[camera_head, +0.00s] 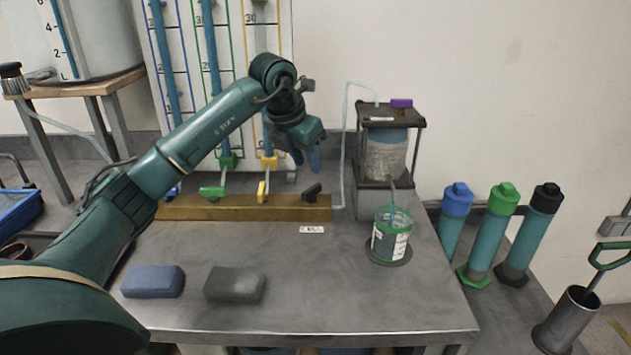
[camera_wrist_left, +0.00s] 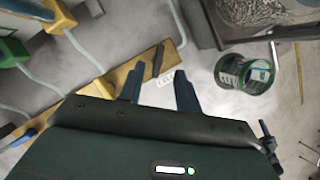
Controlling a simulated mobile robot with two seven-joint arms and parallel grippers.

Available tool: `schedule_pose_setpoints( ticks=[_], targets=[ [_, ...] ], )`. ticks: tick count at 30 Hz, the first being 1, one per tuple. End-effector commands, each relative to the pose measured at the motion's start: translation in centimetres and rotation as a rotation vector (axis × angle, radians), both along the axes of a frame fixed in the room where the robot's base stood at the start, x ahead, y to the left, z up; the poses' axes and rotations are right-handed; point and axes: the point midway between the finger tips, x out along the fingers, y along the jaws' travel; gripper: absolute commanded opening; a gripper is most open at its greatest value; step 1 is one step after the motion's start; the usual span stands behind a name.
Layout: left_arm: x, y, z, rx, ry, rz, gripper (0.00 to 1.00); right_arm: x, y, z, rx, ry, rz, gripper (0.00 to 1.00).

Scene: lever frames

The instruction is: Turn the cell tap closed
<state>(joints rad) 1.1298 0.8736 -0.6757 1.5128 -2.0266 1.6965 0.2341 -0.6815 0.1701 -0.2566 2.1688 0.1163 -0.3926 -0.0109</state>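A wooden board (camera_head: 240,207) on the steel bench carries a row of taps. The black tap handle (camera_head: 312,191) is at its right end, beside the tube to the clear cell (camera_head: 385,156), and lies slanted; I take it as the cell tap. A white label (camera_head: 312,229) below it is too small to read. My left gripper (camera_head: 307,160) is open and empty, above and behind the black handle, apart from it. In the wrist view the black handle (camera_wrist_left: 158,60) shows beyond the gap between the fingers (camera_wrist_left: 159,88). My right gripper is not in view.
A yellow handle (camera_head: 262,191) and a green handle (camera_head: 212,193) sit left on the board. A blue block (camera_head: 153,281) and a grey block (camera_head: 234,284) lie in front. The bench's front right is clear.

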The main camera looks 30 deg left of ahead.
Motion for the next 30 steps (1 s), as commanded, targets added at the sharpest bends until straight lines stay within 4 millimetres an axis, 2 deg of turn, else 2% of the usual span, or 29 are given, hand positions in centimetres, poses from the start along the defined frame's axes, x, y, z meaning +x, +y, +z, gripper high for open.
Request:
schedule_pose_setpoints(
  ticks=[1, 6, 12, 24, 30],
  targets=[
    [0.4, -0.2, -1.2, -0.001, 0.005, -0.001, 0.34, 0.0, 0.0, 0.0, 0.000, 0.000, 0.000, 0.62],
    [1.7, -0.4, -4.2, -0.002, 0.003, 0.000, 0.34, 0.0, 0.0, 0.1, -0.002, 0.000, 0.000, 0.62],
    [2.6, -0.5, -6.3, -0.002, 0.000, -0.001, 0.34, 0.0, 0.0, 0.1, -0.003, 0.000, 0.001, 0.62],
    [2.8, -0.5, -6.9, -0.001, -0.001, 0.000, 0.33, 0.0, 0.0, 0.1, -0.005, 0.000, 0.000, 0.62],
    [2.8, -0.5, -6.9, -0.001, -0.001, 0.000, 0.16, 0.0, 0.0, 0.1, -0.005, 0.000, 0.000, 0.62]
  ],
)
